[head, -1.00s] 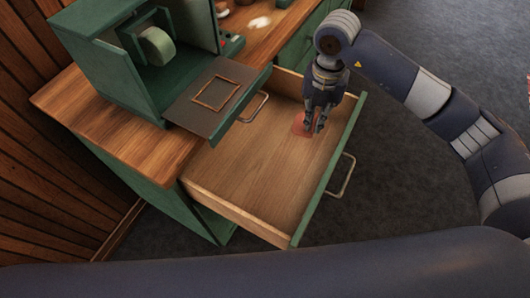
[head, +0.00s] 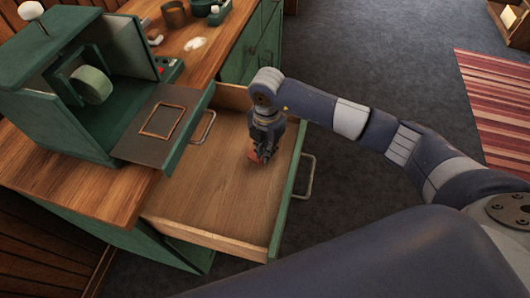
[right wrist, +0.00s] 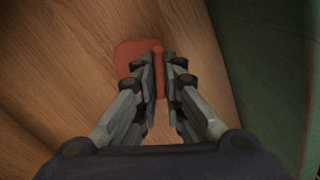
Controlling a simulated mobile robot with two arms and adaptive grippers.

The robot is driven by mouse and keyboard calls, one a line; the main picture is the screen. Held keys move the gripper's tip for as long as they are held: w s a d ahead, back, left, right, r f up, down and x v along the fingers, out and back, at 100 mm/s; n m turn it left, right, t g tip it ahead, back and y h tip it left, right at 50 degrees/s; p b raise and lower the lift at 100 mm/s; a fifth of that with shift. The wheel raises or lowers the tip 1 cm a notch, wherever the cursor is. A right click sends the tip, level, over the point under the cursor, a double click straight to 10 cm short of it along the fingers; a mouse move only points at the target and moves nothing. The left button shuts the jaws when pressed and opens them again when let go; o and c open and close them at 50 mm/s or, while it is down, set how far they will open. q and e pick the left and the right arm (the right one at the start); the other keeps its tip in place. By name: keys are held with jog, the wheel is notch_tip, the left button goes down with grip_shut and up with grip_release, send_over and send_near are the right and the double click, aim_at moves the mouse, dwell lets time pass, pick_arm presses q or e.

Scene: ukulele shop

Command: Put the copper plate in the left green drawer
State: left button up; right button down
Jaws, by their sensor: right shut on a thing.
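The copper plate (head: 253,157) is a small reddish-orange piece, partly hidden by my fingers. It also shows in the right wrist view (right wrist: 128,58), with rounded corners. My right gripper (head: 259,153) points down inside the open left green drawer (head: 200,205), towards its front and far side. In the right wrist view my right gripper (right wrist: 159,65) is shut on the plate. The plate is over the wooden drawer floor; I cannot tell whether it touches it. My left gripper is not in view.
A green box-like machine (head: 125,40) stands on the wooden counter (head: 95,195), its dark tray (head: 160,125) reaching over the drawer's left edge. Cups and small items sit farther back. The drawer floor is otherwise bare. A striped rug (head: 495,100) lies at right.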

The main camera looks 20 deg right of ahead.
notch_tip(320, 180, down, 2)
jog(key=shift+f, duration=0.1)
jog(key=shift+f, duration=0.15)
jog(key=c, duration=1.7)
grip_release()
